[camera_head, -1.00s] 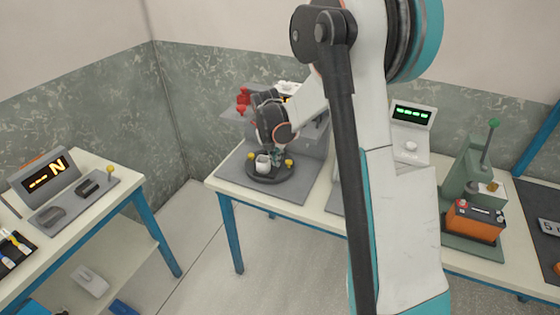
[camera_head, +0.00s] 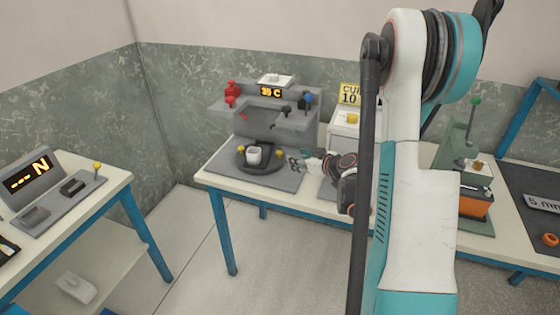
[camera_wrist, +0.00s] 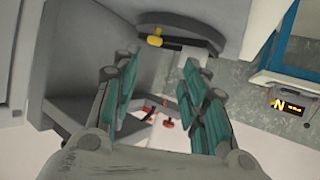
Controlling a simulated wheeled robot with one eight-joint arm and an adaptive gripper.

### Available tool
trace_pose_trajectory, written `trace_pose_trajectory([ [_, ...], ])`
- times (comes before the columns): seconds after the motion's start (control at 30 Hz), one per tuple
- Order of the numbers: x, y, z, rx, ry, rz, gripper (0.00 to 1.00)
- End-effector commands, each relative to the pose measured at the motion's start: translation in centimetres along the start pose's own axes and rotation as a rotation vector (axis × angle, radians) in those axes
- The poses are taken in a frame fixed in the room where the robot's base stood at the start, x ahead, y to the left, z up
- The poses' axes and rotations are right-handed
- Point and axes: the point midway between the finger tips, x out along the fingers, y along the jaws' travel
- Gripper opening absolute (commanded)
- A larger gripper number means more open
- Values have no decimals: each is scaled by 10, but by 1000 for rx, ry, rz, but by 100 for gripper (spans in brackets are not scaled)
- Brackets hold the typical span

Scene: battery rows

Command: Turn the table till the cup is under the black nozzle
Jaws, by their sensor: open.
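The dark round turntable (camera_head: 262,168) sits on a grey base plate, with yellow knobs at its left (camera_head: 241,150) and right (camera_head: 279,152). A white cup (camera_head: 254,155) stands upright on it, left of centre. A dark nozzle (camera_head: 286,125) shows below the right part of the grey shelf, behind and right of the cup. My gripper (camera_head: 293,162) is open just right of the turntable, fingers pointing left. In the wrist view the open fingers (camera_wrist: 160,65) point at the turntable's rim, with one yellow knob (camera_wrist: 154,41) beyond the tips. I cannot tell whether they touch anything.
A white device (camera_head: 342,125) stands right of the turntable. The floor in front of the table is clear.

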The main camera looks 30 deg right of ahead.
Motion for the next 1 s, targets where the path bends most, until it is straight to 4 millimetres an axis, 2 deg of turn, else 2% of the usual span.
trace_pose_trajectory([
  [0.13,-4,8,1,88,38,22,40],
  [0.27,10,8,1,89,39,21,40],
  [0.7,94,9,-1,85,37,20,40],
  [0.9,121,10,-3,85,37,20,40],
  [1.0,128,10,-4,86,37,21,40],
])
